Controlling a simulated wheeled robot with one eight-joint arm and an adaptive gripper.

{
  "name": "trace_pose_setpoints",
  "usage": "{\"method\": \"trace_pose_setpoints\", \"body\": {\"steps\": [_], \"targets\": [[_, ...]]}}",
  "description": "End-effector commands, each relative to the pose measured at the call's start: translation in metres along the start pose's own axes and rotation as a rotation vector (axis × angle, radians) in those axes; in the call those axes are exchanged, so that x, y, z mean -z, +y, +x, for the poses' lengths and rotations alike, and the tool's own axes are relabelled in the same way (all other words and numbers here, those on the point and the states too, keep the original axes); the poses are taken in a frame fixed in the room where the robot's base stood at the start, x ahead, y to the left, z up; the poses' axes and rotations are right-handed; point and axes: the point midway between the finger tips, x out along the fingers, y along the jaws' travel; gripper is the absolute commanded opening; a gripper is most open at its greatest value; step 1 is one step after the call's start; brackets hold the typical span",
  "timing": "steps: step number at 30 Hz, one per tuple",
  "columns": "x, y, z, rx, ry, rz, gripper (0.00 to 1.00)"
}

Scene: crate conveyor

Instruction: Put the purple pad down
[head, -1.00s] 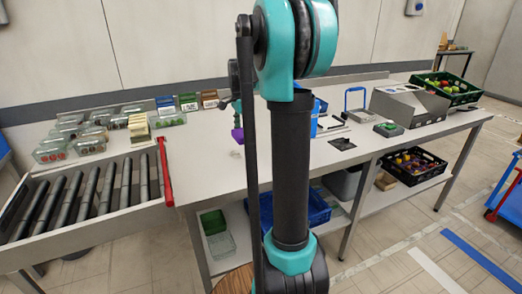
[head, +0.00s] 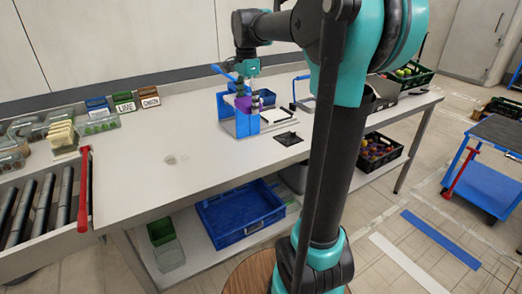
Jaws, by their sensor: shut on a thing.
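The purple pad (head: 243,104) is small in the head view. It is at the end of my gripper (head: 241,92), which points down and is shut on it. The pad is at the upper part of a blue open holder (head: 246,126) standing on the white table. I cannot tell whether the pad touches the holder or is just above or behind its rim. The fingertips are small and partly hidden by the holder and the pad.
A black flat piece (head: 288,138) lies right of the holder. Labelled boxes (head: 123,101) stand at the back left, by clear trays. A roller conveyor (head: 45,208) with a red bar (head: 84,188) is at left. The table's (head: 150,185) front middle is mostly clear.

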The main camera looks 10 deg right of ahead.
Motion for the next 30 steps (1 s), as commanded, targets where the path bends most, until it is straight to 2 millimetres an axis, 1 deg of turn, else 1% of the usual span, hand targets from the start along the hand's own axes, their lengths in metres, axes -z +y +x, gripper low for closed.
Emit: {"method": "trace_pose_setpoints", "body": {"steps": [1, 6, 12, 15, 18, 25, 30], "targets": [[0.000, 0.000, 0.011, 0.000, 0.000, 0.000, 0.34], [0.000, 0.000, 0.053, 0.000, 0.000, 0.000, 0.34], [0.000, 0.000, 0.102, 0.000, 0.000, 0.001, 0.34], [0.000, 0.000, 0.123, 0.000, 0.000, 0.001, 0.34], [0.000, 0.000, 0.138, 0.000, 0.000, 0.001, 0.34], [0.000, 0.000, 0.156, 0.000, 0.000, 0.001, 0.34], [0.000, 0.000, 0.179, 0.000, 0.000, 0.001, 0.34]]}}
